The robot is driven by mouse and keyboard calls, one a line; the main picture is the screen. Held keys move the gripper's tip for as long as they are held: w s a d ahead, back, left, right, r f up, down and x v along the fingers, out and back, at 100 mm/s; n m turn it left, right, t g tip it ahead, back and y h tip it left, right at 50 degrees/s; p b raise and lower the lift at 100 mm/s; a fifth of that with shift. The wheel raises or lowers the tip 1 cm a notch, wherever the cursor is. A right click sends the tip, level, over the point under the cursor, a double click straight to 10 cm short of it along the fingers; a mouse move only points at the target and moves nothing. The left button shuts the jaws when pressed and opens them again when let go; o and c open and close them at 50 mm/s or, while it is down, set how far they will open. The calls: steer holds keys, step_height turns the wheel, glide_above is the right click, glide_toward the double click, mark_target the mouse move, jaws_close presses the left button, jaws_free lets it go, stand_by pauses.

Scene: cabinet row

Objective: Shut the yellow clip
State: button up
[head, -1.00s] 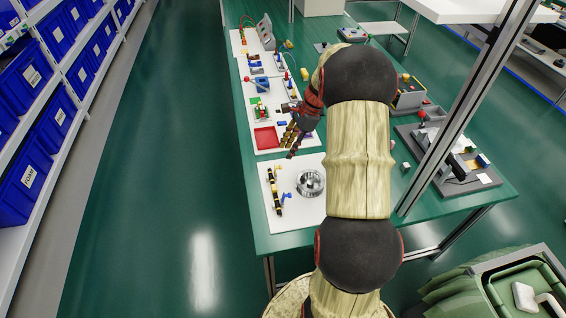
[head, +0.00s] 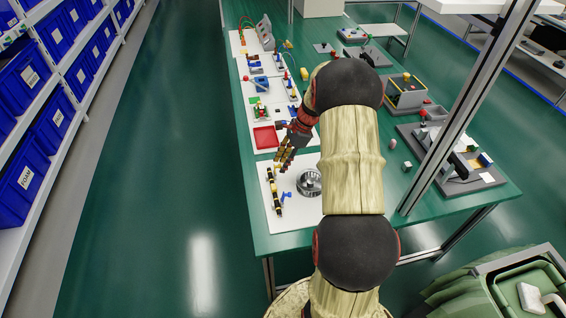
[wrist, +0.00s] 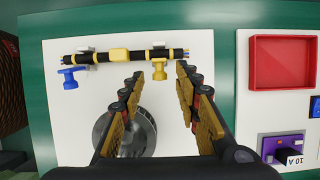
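The yellow clip (wrist: 158,62) sits on a dark cable bundle (wrist: 188,53) on a white board, in the wrist view. Its arm sticks out from the cable toward my gripper, with a wider end. My gripper (wrist: 159,74) is open and empty, with one finger on each side of the clip's arm; I see no contact. How high the fingertips are above the clip I cannot tell. In the head view my gripper (head: 282,168) hangs over the cable's far end and largely hides the yellow clip.
A blue clip (wrist: 68,77) sticks out near the cable's left end; a yellow block (wrist: 119,54) wraps the middle. A round metal dish (wrist: 130,128) lies below, partly behind my left finger. A red tray (wrist: 283,62) and a purple device (wrist: 283,147) are on the right.

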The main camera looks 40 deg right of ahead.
steer(key=shift+c, duration=1.1)
jaws_close()
steer(key=shift+r, duration=0.1)
